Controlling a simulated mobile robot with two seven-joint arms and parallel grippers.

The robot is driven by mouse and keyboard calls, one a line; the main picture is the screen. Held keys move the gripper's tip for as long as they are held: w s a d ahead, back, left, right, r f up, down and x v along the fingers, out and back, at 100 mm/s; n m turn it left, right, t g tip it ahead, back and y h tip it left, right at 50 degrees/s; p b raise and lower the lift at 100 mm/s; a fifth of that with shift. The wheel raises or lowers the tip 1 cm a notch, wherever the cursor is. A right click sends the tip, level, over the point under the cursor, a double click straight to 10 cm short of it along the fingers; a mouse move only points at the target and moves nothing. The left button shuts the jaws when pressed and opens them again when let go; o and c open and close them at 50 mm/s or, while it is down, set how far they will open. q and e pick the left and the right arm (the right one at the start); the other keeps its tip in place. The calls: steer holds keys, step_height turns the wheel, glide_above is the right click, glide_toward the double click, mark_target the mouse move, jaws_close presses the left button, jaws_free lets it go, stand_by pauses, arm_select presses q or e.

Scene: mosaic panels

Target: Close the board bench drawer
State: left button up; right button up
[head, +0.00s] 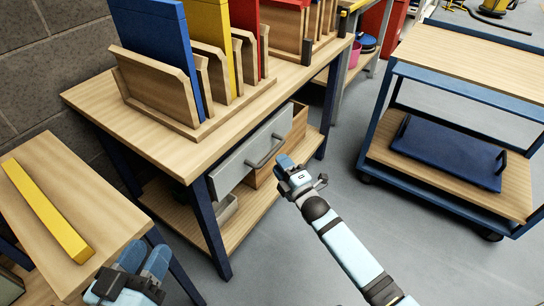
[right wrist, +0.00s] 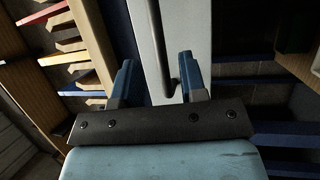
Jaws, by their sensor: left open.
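The board bench (head: 140,120) has a grey drawer front (head: 232,173) just below its wooden top, with a bar handle (head: 268,153). My right gripper (head: 284,166) is in front of the drawer, close to the handle. In the right wrist view its two blue fingers (right wrist: 158,82) are apart, with the pale drawer front and dark handle (right wrist: 158,45) between them. I cannot tell whether they touch. My left gripper (head: 145,262) is open and empty, at the lower left, away from the drawer.
Blue, yellow and red boards (head: 160,45) stand in wooden racks on the bench. A yellow bar (head: 46,208) lies on a small table at left. A blue cart (head: 430,75) with a dark blue tray (head: 450,152) stands right. Grey floor between bench and cart is clear.

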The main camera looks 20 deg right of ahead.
mark_target(272, 151)
steer(key=b+x, duration=0.1)
steer(key=x, duration=0.4)
steer(key=shift+w, duration=0.15)
arm_select(q)
step_height(272, 151, down, 2)
steer(key=shift+d+f+g, duration=0.1)
steer(key=shift+f+g, duration=0.1)
steer(key=shift+g, duration=0.3)
arm_select(e)
jaws_close()
